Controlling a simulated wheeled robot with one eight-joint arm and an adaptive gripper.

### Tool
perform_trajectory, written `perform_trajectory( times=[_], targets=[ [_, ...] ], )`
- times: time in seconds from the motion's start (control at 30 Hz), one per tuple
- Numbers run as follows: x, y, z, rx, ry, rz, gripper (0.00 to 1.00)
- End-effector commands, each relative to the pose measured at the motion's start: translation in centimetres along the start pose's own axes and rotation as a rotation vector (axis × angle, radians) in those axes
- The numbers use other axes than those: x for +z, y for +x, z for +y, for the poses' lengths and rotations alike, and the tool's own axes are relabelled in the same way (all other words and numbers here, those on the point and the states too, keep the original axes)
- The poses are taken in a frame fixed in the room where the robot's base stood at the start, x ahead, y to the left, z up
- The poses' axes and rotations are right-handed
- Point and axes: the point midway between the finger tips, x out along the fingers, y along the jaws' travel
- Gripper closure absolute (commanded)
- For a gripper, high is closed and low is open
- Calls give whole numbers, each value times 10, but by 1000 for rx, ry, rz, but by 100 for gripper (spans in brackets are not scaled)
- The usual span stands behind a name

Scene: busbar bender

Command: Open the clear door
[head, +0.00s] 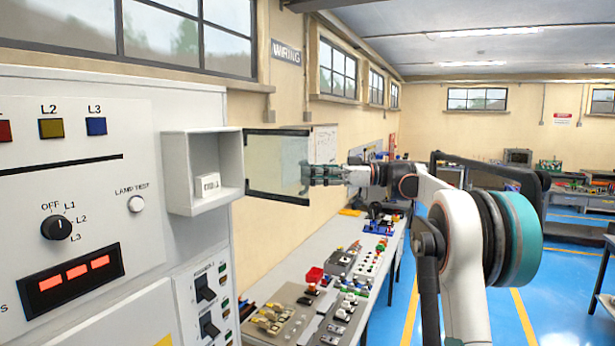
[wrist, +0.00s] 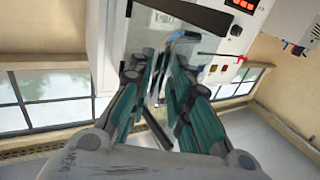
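The clear door (head: 270,160) is a see-through pane in a black frame. In the head view it stands swung out to the right of a small white box (head: 174,172), whose front is uncovered. A small white block (head: 207,185) with a dark marking sits inside the box. My gripper (head: 308,175) is at the door's outer right edge, its teal fingers pointing left and overlapping the frame. In the wrist view the fingers (wrist: 155,76) are close together with a narrow gap. Whether they grip the door edge is unclear.
The box is mounted on a white control panel (head: 90,220) with coloured lamps, a rotary switch and a red display. A workbench (head: 262,290) with several small parts runs below the door along the wall. Blue floor to the right has open room.

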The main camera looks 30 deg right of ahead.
Motion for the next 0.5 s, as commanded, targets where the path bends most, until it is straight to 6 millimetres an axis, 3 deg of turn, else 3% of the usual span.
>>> perform_trajectory(
  times=[0.3, 0.5],
  targets=[
    [0, -66, 1, 6, 0, 0, 82],
    [0, -97, 1, 5, 1, 0, 82]
  ],
)
